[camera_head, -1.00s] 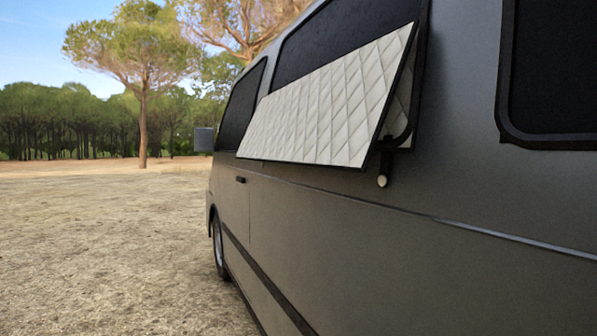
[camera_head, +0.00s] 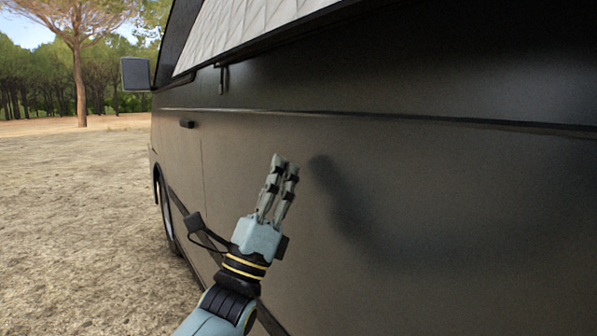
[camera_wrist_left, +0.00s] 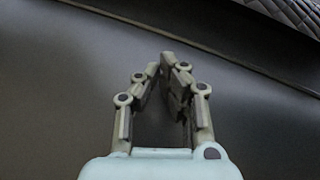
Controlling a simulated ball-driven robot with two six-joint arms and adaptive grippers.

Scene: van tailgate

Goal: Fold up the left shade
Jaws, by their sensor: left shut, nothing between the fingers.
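The left shade (camera_head: 250,24) is a pale quilted panel with a dark edge at the top of the head view. It slants out from the van's side, and its upper part is cut off by the frame. Its dark quilted corner also shows at the top right of the left wrist view (camera_wrist_left: 294,12). My left gripper (camera_head: 286,162) is below the shade, in front of the van's side, pointing up. Its fingers are shut and empty, apart from the shade. In the left wrist view the fingertips (camera_wrist_left: 166,62) come together. My right gripper is out of view.
The dark van side (camera_head: 420,200) fills the right of the head view, with a raised seam below the shade. A small dark latch (camera_head: 221,78) hangs under the shade's edge. A door handle (camera_head: 187,124) and side mirror (camera_head: 135,74) are farther forward. Open ground (camera_head: 70,210) lies left.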

